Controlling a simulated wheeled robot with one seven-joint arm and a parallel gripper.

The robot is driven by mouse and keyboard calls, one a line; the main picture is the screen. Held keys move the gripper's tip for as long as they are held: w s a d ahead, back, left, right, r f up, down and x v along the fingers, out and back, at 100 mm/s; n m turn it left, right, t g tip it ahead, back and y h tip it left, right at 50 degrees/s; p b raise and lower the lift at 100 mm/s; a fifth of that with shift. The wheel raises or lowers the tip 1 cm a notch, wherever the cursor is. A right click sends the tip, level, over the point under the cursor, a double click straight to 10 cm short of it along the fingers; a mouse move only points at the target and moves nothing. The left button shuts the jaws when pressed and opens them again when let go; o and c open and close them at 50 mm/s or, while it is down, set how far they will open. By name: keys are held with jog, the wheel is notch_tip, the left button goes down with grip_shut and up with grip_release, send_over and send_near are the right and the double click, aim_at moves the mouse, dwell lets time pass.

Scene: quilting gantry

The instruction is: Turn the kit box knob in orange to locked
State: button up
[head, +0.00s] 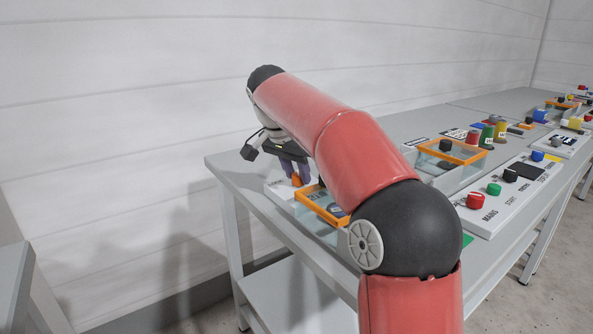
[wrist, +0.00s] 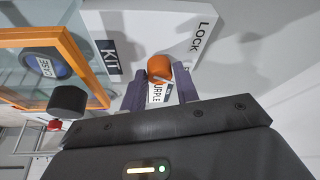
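The orange knob (wrist: 159,67) sits on a white panel (wrist: 140,25) that carries a "KIT" label (wrist: 109,58) and a "LOCK" label (wrist: 202,35). A light mark shows on the knob's near edge; I cannot tell its exact setting. In the head view the orange knob (head: 297,181) is at the table's near left corner, just below my gripper (head: 296,172). My gripper's two purple fingers (wrist: 159,80) are apart in the wrist view, one on each side of the knob, with a gap visible on the left. Contact on the right is unclear.
A clear box with an orange-framed lid (head: 320,207) stands right beside the panel, partly behind my arm. Farther along the table (head: 232,166) are another orange-framed box (head: 452,150), a panel with red, green and black knobs (head: 490,212), and several spools.

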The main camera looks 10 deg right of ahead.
jog(key=c, duration=0.5)
jog(key=n+y, duration=0.1)
jog(key=n, duration=0.1)
jog(key=n+t, duration=0.1)
jog(key=n, duration=0.2)
jog(key=shift+s+d+n+y, duration=0.15)
jog(key=shift+n+y, duration=0.15)
jog(key=shift+y, duration=0.1)
jog(key=n+y, duration=0.1)
jog(key=n, duration=0.2)
jog(key=n+y, duration=0.1)
jog(key=n, duration=0.2)
jog(key=shift+d+t+y, duration=0.15)
jog(key=shift+t+y, duration=0.15)
jog(key=shift+n, duration=0.3)
jog(key=o, duration=1)
jog(key=shift+c, duration=0.2)
jog(key=v, duration=0.7)
jog(key=shift+r, duration=0.4)
